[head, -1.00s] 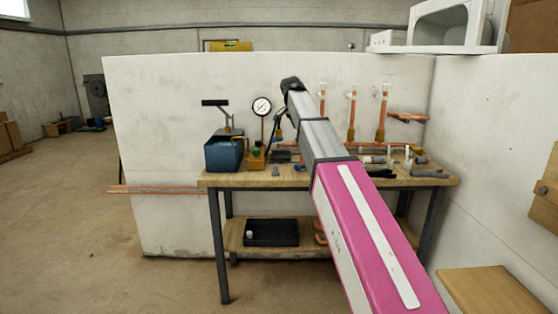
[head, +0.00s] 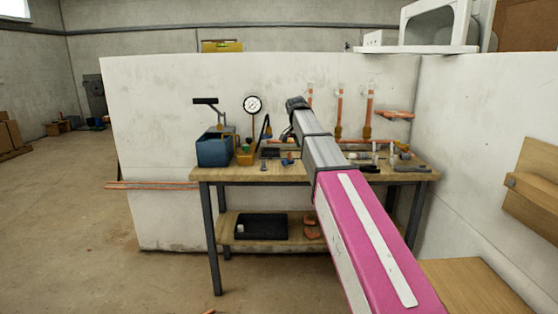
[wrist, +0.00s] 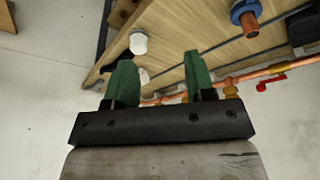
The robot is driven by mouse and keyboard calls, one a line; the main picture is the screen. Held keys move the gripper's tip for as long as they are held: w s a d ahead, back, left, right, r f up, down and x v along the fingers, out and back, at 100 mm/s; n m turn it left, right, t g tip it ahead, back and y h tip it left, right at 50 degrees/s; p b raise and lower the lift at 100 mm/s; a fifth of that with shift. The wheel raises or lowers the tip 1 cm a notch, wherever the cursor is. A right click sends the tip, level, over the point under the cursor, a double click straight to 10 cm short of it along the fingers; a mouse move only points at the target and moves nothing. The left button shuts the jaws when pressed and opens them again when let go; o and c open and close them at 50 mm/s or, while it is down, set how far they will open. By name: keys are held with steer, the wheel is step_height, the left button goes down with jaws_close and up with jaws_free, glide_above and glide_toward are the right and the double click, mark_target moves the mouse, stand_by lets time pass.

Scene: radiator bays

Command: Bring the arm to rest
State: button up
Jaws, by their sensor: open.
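My gripper shows in the wrist view (wrist: 160,80) with two green fingers spread apart and nothing between them. Beyond the fingers are a wooden bench top and a copper pipe (wrist: 275,70). In the head view my pink and grey arm reaches forward to the workbench (head: 270,174), and the gripper itself is hidden behind the arm's end.
On the bench stand a blue box-shaped pump (head: 214,151), a pressure gauge (head: 253,105) and upright copper pipes (head: 340,113). A black tray (head: 262,227) lies on the lower shelf. A white wall (head: 480,150) and a wooden surface (head: 475,285) are at the right. Open floor is at the left.

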steer(key=s+d+f+n+g+y, duration=0.1)
steer(key=s+d+f+n, duration=0.1)
steer(key=s+f, duration=0.8)
steer(key=s+d+f+n+g+y, duration=0.1)
steer(key=s+d+f+n, duration=0.2)
steer(key=s+f, duration=0.8)
steer(key=s+d+f+n+y, duration=0.1)
steer(key=s+d+f+n, duration=0.2)
steer(key=s+f, duration=0.8)
step_height(320, 180, down, 8)
steer(key=shift+s+f+g, duration=0.15)
steer(key=shift+s+g, duration=0.05)
steer(key=shift+g, duration=0.2)
